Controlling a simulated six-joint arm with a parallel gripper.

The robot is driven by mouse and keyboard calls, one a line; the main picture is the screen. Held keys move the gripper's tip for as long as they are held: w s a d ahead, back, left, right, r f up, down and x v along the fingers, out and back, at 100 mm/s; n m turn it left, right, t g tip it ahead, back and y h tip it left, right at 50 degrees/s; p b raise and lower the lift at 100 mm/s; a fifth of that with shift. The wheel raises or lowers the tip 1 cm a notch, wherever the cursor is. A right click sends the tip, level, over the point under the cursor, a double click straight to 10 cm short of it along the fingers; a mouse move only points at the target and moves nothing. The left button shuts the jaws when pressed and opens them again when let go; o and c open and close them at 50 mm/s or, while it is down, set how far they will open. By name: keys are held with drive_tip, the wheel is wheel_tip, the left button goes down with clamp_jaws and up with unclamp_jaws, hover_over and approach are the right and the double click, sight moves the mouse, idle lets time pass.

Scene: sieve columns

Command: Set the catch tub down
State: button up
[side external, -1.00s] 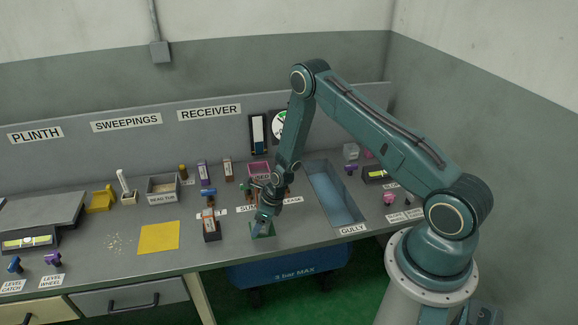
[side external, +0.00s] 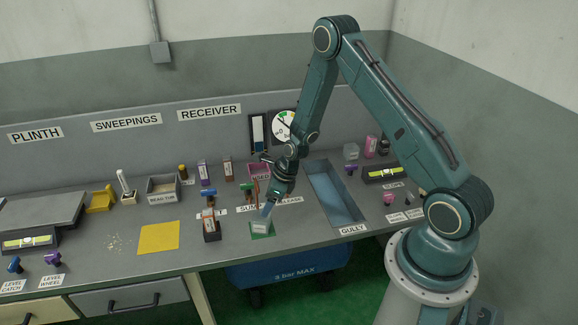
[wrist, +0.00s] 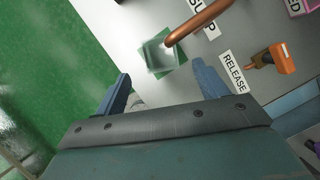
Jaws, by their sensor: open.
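The catch tub, a small clear box (side external: 260,227), sits upright on a green square pad (side external: 272,235) near the bench's front edge. In the wrist view the tub (wrist: 158,56) lies within the pad's outline, below the end of a copper pipe (wrist: 195,23). My gripper (side external: 267,210) is above the tub and apart from it. In the wrist view my gripper (wrist: 163,88) has its two blue fingers spread, with nothing between them.
The copper pipe is close beside my gripper. An orange-handled valve (wrist: 268,60) stands by the RELEASE label (wrist: 233,72). The blue gully (side external: 335,195) is to the right. A yellow mat (side external: 159,237) and a dark block (side external: 211,230) are to the left.

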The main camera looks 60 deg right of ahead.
drive_tip(key=shift+v, duration=1)
drive_tip(key=s+a+r+n, duration=0.2)
drive_tip(key=r+n, duration=0.3)
drive_tip(key=r, duration=0.3)
drive_tip(key=s+a+r+n+h, duration=0.1)
drive_tip(key=s+a+r+n, duration=0.15)
drive_tip(key=r+n, duration=0.4)
drive_tip(key=s+a+r+n, duration=0.2)
drive_tip(key=r+n, duration=0.2)
drive_tip(key=r, duration=0.6)
drive_tip(key=s+a+r+n, duration=0.1)
drive_tip(key=s+r+n, duration=0.2)
drive_tip(key=s+n, duration=0.2)
drive_tip(key=s+a+r+n+t, duration=0.1)
drive_tip(key=s+r+n, duration=0.3)
drive_tip(key=s, duration=0.4)
drive_tip(key=s+a+r+n, duration=0.3)
drive_tip(key=s+n, duration=0.4)
drive_tip(key=shift+r+h, duration=0.2)
drive_tip(key=shift+h, duration=0.2)
